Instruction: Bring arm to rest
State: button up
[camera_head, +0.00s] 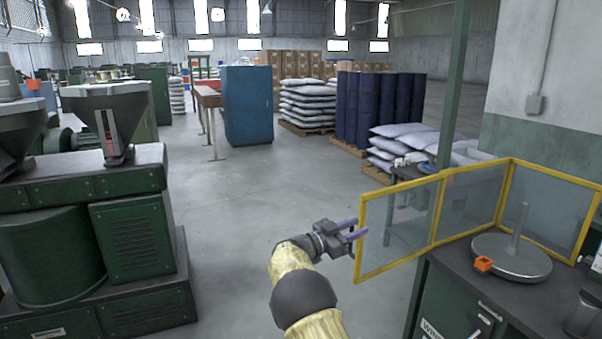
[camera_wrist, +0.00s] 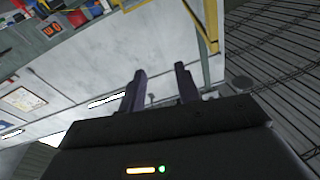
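My gripper (camera_head: 352,230) is held out in the air in the middle of the head view, just left of the yellow-framed clear guard. Its two purple-grey fingers stand apart with nothing visible between them. In the wrist view my gripper (camera_wrist: 158,84) also shows its two fingers apart and empty, with the wall and roof of the hall behind them. My arm reaches up from the bottom edge in a yellowish cover with a dark joint.
The yellow-framed guard (camera_head: 432,240) stands on a dark bench (camera_head: 460,272) at right, around a round plate with a spindle (camera_head: 512,256). An orange block (camera_head: 483,264) is at the plate's edge. Green machines (camera_head: 133,240) stand left. Open grey floor (camera_head: 235,200) lies between.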

jog(key=w+d+r+n+t+y, duration=0.1)
jog(key=d+r+n+t+y, duration=0.1)
jog(key=d+n+t+y, duration=0.15)
jog(key=s+a+f+n+g+y, duration=0.1)
jog(key=s+f+n+g+y, duration=0.3)
jog(key=s, duration=1)
jog(key=s+a+f+n+g+y, duration=0.1)
jog(key=s+f+n+g+y, duration=0.15)
jog(key=s+f+y, duration=0.7)
jog(key=s+a+f+n+g+y, duration=0.15)
jog(key=s+n, duration=0.35)
jog(key=s, duration=1.2)
notch_tip(320, 180, up, 16)
jog(key=g+p, duration=0.1)
jog(key=p, duration=1.4)
jog(key=shift+s+d+h, duration=0.3)
jog(key=shift+s+h, duration=0.05)
jog(key=shift+s, duration=0.1)
jog(key=shift+w+f, duration=0.1)
jog(key=shift+f, duration=0.05)
jog(key=shift+w, duration=0.1)
